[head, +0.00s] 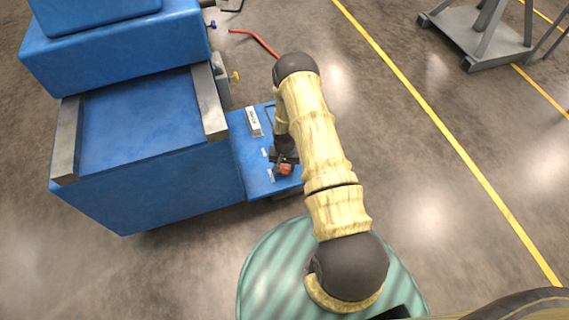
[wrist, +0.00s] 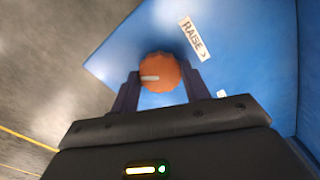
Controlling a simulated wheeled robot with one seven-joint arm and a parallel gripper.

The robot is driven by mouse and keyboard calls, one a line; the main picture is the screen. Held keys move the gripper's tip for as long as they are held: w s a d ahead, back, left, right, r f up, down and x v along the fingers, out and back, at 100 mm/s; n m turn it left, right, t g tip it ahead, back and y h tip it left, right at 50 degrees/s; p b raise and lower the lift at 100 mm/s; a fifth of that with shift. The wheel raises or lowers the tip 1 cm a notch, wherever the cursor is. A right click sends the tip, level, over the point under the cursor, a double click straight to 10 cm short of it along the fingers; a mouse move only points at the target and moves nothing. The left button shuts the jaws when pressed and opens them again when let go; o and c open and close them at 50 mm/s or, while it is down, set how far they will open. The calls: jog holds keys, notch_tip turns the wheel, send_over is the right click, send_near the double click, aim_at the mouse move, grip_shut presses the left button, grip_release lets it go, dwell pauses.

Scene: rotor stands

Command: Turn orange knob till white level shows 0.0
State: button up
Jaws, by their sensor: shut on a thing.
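The orange knob (wrist: 160,72) sits on a blue panel and has a pale pointer mark on its face. My gripper (wrist: 160,88) is shut on the knob, with one dark finger on each side of it. In the head view the knob (head: 285,169) shows at the lower part of the blue side shelf, below my arm. A white level (head: 253,122) with dark lettering lies higher on that shelf. Its reading is too small to make out. In the wrist view a white label (wrist: 194,38) reading "RAISE >" is beside the knob.
A large blue machine (head: 150,180) with grey rails stands left of the shelf. A red bar (head: 256,42) projects near the top. A grey stand (head: 478,32) is at the upper right. The floor right of my arm, with a yellow line (head: 445,135), is clear.

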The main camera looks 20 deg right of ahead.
aim_at(285, 168)
jog(key=n+p, duration=0.1)
jog(key=n, duration=0.2)
jog(key=shift+r+n+p, duration=0.15)
jog(key=shift+n+p, duration=0.15)
jog(key=shift+p, duration=0.1)
jog(key=shift+n+p, duration=0.6)
jog(key=shift+n, duration=1.2)
jog(key=o, duration=1)
notch_tip(285, 168, up, 17)
jog(key=p, duration=0.6)
jog(key=shift+r, duration=0.2)
